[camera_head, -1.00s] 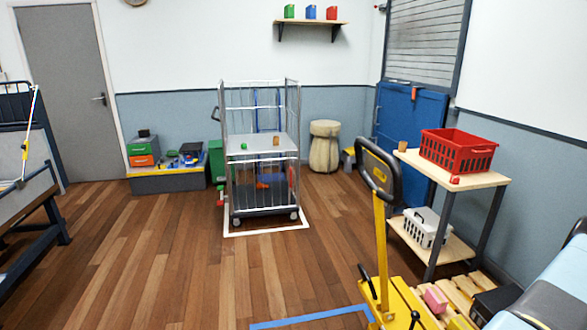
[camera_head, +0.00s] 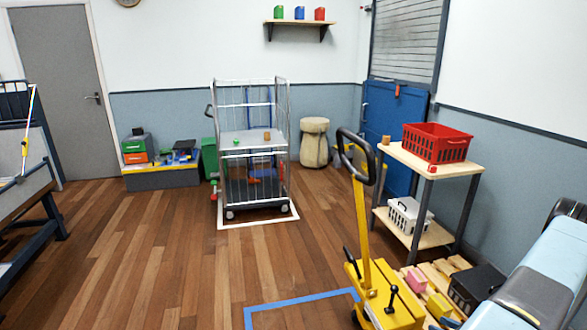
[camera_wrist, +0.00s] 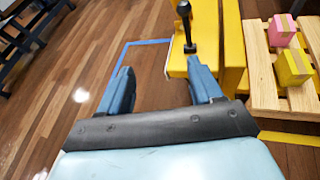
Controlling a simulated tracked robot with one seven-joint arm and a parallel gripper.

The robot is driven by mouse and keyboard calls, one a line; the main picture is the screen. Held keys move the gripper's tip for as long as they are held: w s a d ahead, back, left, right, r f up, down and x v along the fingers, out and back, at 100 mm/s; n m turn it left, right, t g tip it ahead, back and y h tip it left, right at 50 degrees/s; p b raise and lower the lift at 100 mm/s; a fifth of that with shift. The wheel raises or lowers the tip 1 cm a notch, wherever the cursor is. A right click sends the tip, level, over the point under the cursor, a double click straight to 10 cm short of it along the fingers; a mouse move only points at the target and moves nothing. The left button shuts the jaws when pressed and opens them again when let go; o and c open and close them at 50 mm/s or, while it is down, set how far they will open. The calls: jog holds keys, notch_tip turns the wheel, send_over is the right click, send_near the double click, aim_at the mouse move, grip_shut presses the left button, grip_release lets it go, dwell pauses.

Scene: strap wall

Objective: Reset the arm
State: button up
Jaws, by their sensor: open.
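My gripper (camera_wrist: 160,92) shows in the wrist view with its two blue fingers spread apart. It is open, with nothing between the fingers. Wooden floor and the edge of a yellow pallet truck lie beyond the fingertips. In the head view part of my pale blue arm (camera_head: 535,285) fills the lower right corner; the gripper itself is not visible there.
The yellow pallet truck (camera_head: 385,305) with its upright handle stands close, beside a wooden pallet (camera_wrist: 268,80) bearing boxes. A shelf trolley (camera_head: 403,164) holds a red basket (camera_head: 436,147). A wire cage cart (camera_head: 252,150) stands farther back. The floor at centre left is clear.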

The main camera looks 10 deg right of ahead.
jog(key=w+a+r+n+g+y, duration=0.1)
jog(key=w+a+r+n+g, duration=0.2)
jog(key=r, duration=0.7)
jog(key=w+a+r+n+g+y, duration=0.25)
jog(key=a+r+n, duration=0.35)
jog(key=r, duration=0.3)
jog(key=w+a+r+n+g+y, duration=0.1)
jog(key=w+a+r+n+g, duration=0.2)
jog(key=r, duration=0.7)
jog(key=s+a+r+n+g+h, duration=0.2)
jog(key=s+a+r+n+h, duration=0.15)
jog(key=a+r+n, duration=0.85)
jog(key=s+a+r+n+t+h, duration=0.1)
jog(key=s+a+r+n+h, duration=0.2)
jog(key=s+a+r, duration=0.3)
jog(key=s+a+r+n+t+h, duration=0.2)
jog(key=s+a+r+n+h, duration=0.2)
jog(key=s+r, duration=0.9)
jog(key=shift+s+a+r+n, duration=0.45)
jog(key=shift+a+n, duration=0.25)
jog(key=shift+a, duration=0.35)
